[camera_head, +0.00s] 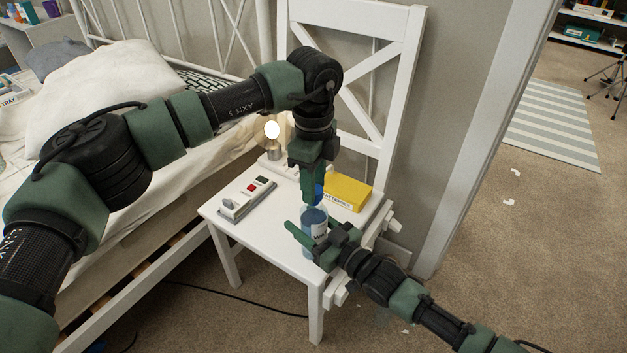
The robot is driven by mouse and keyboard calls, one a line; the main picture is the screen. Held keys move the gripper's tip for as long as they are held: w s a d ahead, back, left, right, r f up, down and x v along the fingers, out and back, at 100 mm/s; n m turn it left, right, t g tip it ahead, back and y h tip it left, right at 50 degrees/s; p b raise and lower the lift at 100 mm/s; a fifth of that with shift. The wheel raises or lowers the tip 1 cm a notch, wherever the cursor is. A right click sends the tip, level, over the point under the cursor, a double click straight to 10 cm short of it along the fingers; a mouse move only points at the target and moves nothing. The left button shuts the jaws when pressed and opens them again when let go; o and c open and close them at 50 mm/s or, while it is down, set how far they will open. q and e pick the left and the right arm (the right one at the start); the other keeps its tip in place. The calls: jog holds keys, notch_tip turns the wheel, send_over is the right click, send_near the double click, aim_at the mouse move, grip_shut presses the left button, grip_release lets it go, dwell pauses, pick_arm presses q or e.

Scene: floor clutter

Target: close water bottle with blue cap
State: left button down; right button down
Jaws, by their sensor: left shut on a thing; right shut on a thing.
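A clear water bottle (313,222) with bluish contents and a partly visible label stands upright over the white chair seat. My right gripper (308,236) comes in from the lower right and is shut around the bottle's body. My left gripper (313,194) points straight down above the bottle and is shut on the blue cap (319,192). The cap is mostly hidden behind the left fingers. It is at the bottle's mouth, but I cannot tell whether it is seated on the neck.
The white chair (270,237) also bears a yellow box (348,192), a switch panel with a red button (247,198) and a lit bulb (272,130). A bed (120,85) is at left. Open carpet lies at right.

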pick_arm(q)
jog(key=shift+f, duration=0.55)
dwell(0.4)
